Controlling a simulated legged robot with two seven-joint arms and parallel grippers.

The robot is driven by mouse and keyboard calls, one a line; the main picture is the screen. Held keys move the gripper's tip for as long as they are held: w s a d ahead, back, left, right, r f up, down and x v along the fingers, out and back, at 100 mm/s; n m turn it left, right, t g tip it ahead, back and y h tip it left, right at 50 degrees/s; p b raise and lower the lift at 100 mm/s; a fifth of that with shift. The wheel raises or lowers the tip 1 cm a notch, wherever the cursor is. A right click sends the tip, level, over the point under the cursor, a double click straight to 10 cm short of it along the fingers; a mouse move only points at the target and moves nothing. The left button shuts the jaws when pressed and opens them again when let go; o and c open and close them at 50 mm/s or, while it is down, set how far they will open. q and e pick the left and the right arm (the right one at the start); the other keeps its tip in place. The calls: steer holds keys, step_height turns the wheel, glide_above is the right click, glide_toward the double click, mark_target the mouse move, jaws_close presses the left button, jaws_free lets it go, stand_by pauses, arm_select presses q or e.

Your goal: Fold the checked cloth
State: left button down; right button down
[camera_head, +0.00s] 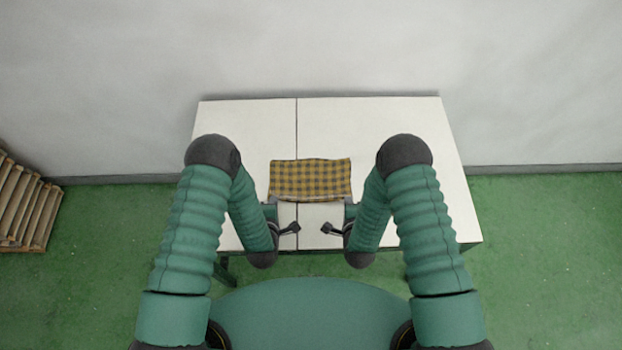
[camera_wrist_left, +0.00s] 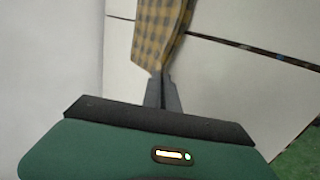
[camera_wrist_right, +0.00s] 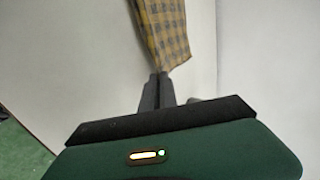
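The checked cloth (camera_head: 310,178), yellow-brown and dark, lies near the middle of the white table as a wide rectangle. My left gripper (camera_head: 276,202) is at its near left corner and my right gripper (camera_head: 348,202) at its near right corner. In the left wrist view the fingers (camera_wrist_left: 162,77) are together with a cloth corner (camera_wrist_left: 157,35) between their tips. In the right wrist view the fingers (camera_wrist_right: 159,78) are likewise closed on a cloth corner (camera_wrist_right: 163,30). The near edge sags slightly between the grippers; its height above the table is unclear.
The white table (camera_head: 390,120) has a dark seam running front to back and is otherwise clear around the cloth. A grey wall stands behind it. Wooden pallets (camera_head: 25,205) lean at the far left on the green floor.

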arm_select(q)
steer(key=c, duration=1.3)
jaws_free()
arm_select(e)
steer(key=c, duration=1.3)
jaws_free()
arm_select(q)
steer(key=shift+s+r, duration=0.35)
steer(key=shift+r, duration=0.5)
steer(key=shift+s+r, duration=0.3)
steer(key=shift+r, duration=0.5)
arm_select(e)
steer(key=shift+s+r, duration=0.3)
steer(key=shift+r, duration=0.55)
steer(key=shift+s+r, duration=0.3)
steer(key=shift+r, duration=0.5)
arm_select(q)
steer(key=s+r, duration=0.4)
steer(key=r, duration=0.1)
steer(key=shift+s+r, duration=0.3)
arm_select(e)
steer(key=v, duration=0.2)
steer(key=r+v, duration=0.1)
steer(key=v, duration=0.1)
steer(key=w+v, duration=0.1)
steer(key=v, duration=0.2)
steer(key=shift+r, duration=0.25)
